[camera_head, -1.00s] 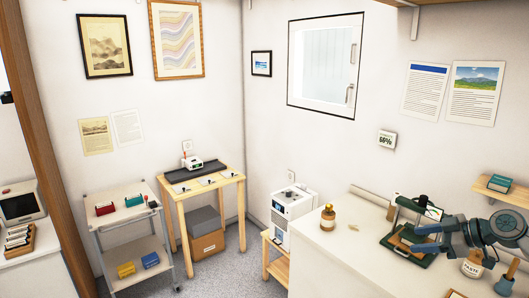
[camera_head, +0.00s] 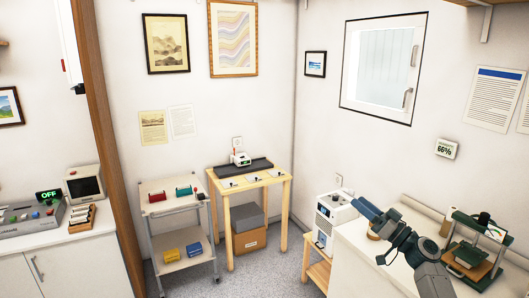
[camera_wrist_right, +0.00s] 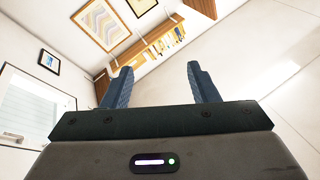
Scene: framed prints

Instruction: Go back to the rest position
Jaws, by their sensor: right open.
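My right gripper (camera_head: 364,208) is in the lower right of the head view, with its blue fingers pointing up and left over the white counter (camera_head: 350,262). In the right wrist view my right gripper (camera_wrist_right: 159,70) has its two fingers well apart, with nothing between them. My left gripper is in no view.
On the counter, a dark green press-like stand (camera_head: 473,262) is right of my right arm, and a brown bottle (camera_head: 373,235) is partly hidden behind the gripper. A white machine (camera_head: 330,218) stands left of the counter. A wooden table (camera_head: 250,180) and a cart (camera_head: 172,202) stand farther back.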

